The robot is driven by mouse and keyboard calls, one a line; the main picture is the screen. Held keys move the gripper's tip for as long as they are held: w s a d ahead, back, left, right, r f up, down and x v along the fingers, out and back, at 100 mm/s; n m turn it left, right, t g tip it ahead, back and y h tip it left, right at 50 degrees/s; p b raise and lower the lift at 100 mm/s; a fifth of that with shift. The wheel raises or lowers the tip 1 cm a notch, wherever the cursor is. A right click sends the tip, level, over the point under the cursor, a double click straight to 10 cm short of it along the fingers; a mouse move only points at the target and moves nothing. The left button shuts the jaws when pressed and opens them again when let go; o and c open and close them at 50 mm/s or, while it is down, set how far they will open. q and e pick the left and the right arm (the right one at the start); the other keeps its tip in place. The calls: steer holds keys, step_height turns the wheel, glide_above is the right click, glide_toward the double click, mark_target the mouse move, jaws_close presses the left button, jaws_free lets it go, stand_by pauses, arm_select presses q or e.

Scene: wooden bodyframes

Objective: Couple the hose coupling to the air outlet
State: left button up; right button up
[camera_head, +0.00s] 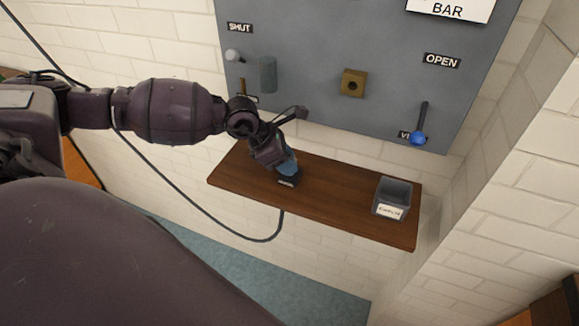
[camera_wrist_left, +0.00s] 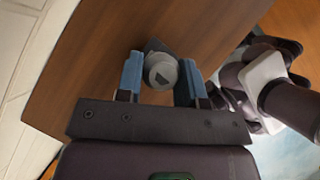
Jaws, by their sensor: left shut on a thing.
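My left gripper (camera_head: 287,167) is over the wooden shelf, its blue fingers pointing down. In the left wrist view the left gripper (camera_wrist_left: 162,78) is shut on a grey round piece that looks like the hose coupling (camera_wrist_left: 161,70), between the blue fingers. A dark block (camera_head: 288,182) is at the fingertips on the shelf; I cannot tell whether the coupling still touches it. The brass block with a dark hole, seemingly the air outlet (camera_head: 352,83), is on the grey panel, up and right of the gripper, apart from it. My right gripper is not seen clearly.
The wooden shelf (camera_head: 340,205) carries a grey labelled bin (camera_head: 393,193) at its right. The grey panel (camera_head: 310,50) bears a grey cylinder (camera_head: 268,74), a blue-knobbed lever (camera_head: 418,137) and a white knob (camera_head: 233,55). A dark hose (camera_head: 190,190) loops below the shelf.

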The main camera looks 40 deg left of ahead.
arm_select(q)
steer(key=shift+r, duration=0.15)
steer(key=shift+r+p, duration=0.8)
steer(key=shift+r, duration=0.5)
